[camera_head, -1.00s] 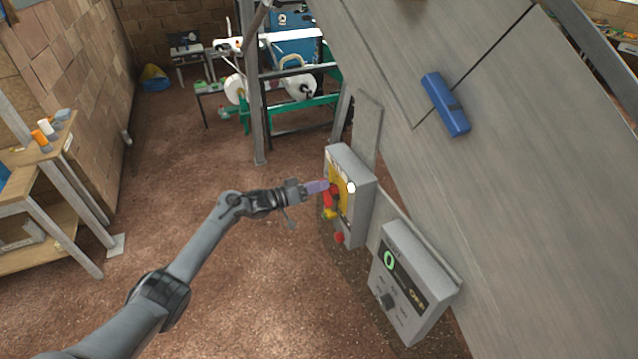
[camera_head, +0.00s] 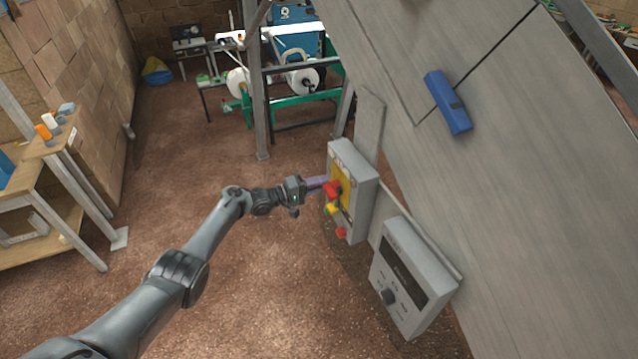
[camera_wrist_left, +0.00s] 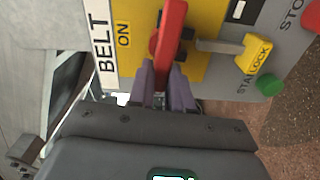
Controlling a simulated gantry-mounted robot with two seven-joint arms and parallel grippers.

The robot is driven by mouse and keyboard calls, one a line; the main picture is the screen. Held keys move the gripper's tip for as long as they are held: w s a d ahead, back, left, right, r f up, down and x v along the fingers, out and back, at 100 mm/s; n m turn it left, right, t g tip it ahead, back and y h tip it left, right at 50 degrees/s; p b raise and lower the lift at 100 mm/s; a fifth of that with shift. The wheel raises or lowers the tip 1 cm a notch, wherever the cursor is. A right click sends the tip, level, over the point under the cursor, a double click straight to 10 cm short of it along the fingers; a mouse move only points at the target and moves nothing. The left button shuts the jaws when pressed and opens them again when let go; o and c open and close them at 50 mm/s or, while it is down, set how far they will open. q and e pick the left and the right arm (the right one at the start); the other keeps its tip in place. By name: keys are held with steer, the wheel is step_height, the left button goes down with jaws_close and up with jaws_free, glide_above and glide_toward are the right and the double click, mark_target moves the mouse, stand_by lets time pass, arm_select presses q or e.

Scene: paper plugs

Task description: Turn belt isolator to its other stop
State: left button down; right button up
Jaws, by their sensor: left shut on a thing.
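The belt isolator is a red handle (camera_head: 333,188) on a yellow plate (camera_head: 346,188), on the front of a grey box (camera_head: 365,190). In the left wrist view the red handle (camera_wrist_left: 171,28) runs down between my finger pads, beside the "ON" label (camera_wrist_left: 124,35) and the "BELT" label (camera_wrist_left: 102,35). My left gripper (camera_head: 325,186) is shut on this handle; its purple fingers (camera_wrist_left: 163,92) lie on either side of it. The pads hide the handle's lower end. My right gripper is not in view.
A yellow lock tag (camera_wrist_left: 255,54) on a grey shank sits right beside the handle. A green start button (camera_wrist_left: 270,85) and a red stop button (camera_wrist_left: 311,16) are close by. A second grey control box (camera_head: 413,280) with a dark display hangs lower right.

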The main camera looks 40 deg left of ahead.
arm_select(q)
steer(key=shift+f+n, duration=0.25)
steer(key=shift+n, duration=0.25)
steer(key=c, duration=1)
jaws_free()
steer(key=shift+w, duration=0.1)
steer(key=shift+c, duration=0.2)
steer(key=p+v, duration=0.3)
steer(key=v, duration=0.8)
